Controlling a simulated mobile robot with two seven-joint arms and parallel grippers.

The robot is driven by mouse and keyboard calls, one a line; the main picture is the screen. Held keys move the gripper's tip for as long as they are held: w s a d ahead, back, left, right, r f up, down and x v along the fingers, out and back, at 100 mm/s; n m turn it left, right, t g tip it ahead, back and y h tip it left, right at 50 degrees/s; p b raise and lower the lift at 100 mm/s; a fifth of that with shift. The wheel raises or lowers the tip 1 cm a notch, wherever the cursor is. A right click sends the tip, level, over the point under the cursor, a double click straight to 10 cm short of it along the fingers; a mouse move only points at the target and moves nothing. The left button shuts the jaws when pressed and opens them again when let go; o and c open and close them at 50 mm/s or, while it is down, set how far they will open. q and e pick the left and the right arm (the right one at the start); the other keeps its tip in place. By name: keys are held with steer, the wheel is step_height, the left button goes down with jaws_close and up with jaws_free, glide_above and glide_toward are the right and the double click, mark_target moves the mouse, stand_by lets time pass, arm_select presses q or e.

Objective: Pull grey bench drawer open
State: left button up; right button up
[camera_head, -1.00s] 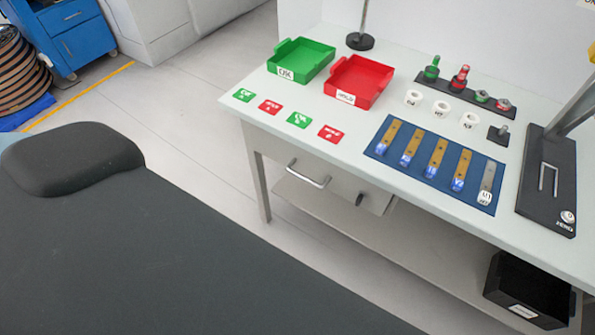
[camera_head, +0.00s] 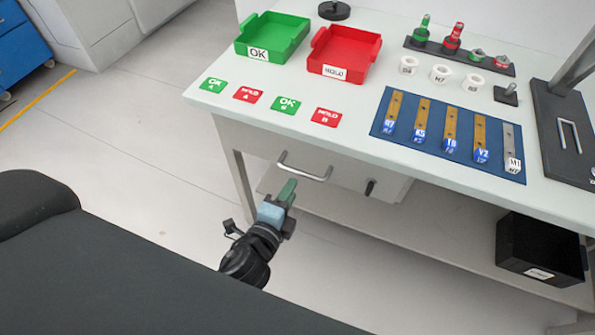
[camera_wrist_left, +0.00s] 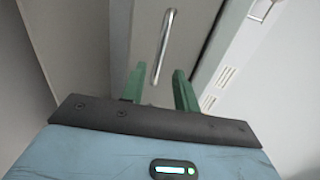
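The grey bench drawer (camera_head: 345,183) sits under the white bench top and looks shut. Its silver bar handle (camera_head: 304,174) is on the front, with a small dark knob (camera_head: 370,187) to the right. My left gripper (camera_head: 289,186), with green fingers, is just below and in front of the handle's left part. In the left wrist view the gripper (camera_wrist_left: 158,84) is open, with its fingers apart. The handle (camera_wrist_left: 163,47) shows ahead, its lower end between the fingertips in the picture. Nothing is held; I cannot tell any contact. My right gripper is not in view.
On the bench top are a green tray (camera_head: 271,46), a red tray (camera_head: 345,63), colored cards, white rings and a blue mat (camera_head: 379,125) with several strips. A black bin (camera_head: 540,250) is on the lower shelf at the right. The floor before the drawer is open.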

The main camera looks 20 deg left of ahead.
mark_target(300, 175)
arm_select(q)
steer(key=shift+w+d+f, duration=0.1)
steer(key=shift+w+f, duration=0.15)
steer(key=shift+w, duration=1)
steer(key=shift+w+f, duration=0.3)
steer(key=shift+w, duration=1)
steer(key=shift+w+d+f, duration=0.1)
steer(key=shift+w+f, duration=0.15)
steer(key=shift+w, duration=1)
jaws_close()
